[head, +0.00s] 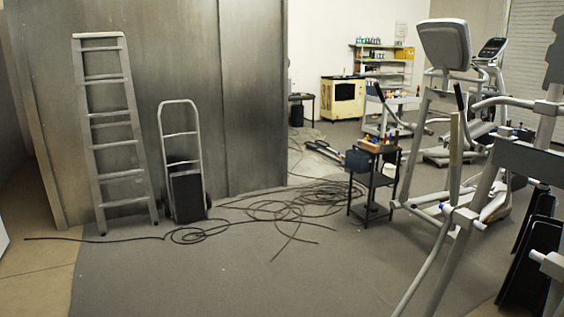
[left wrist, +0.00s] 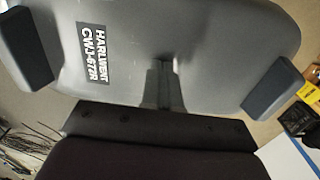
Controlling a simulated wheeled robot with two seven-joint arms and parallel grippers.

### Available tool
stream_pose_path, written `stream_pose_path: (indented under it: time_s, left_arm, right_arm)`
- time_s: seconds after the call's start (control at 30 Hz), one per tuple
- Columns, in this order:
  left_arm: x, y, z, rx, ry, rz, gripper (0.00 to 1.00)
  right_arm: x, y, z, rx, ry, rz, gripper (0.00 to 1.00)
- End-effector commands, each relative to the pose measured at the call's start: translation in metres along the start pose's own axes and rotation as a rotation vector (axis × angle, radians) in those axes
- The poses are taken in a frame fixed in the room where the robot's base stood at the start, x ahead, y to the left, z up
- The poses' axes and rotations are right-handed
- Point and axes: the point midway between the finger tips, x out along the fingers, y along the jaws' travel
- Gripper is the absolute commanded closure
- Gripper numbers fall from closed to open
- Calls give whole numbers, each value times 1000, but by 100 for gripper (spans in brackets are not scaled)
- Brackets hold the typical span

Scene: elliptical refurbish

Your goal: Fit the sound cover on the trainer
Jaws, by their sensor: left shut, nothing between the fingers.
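In the left wrist view, a large smooth grey housing (left wrist: 215,45) fills the upper part. My left gripper (left wrist: 163,64) is shut and empty in front of the housing; contact cannot be judged. In the head view, a grey elliptical trainer (head: 445,45) with upright console and long arms stands at the right. Neither gripper shows in the head view.
A ladder (head: 105,125) and a hand truck (head: 182,160) lean at the metal wall on the left. Loose black cables (head: 285,208) lie on the floor. A small black tool cart (head: 372,180) stands beside the trainer. The grey floor at front centre is clear.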

Motion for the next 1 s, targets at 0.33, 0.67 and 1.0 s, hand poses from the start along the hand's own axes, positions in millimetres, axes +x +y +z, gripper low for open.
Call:
stream_pose_path:
  time_s: [0.33, 0.67, 1.0]
  left_arm:
    - [0, 0, 0, 0, -1, 0, 100]
    - [-32, 0, 1, 0, -2, -1, 100]
    - [-68, 0, 0, 0, -1, 0, 100]
  right_arm:
    - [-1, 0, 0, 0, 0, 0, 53]
    - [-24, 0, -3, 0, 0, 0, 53]
    - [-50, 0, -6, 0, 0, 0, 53]
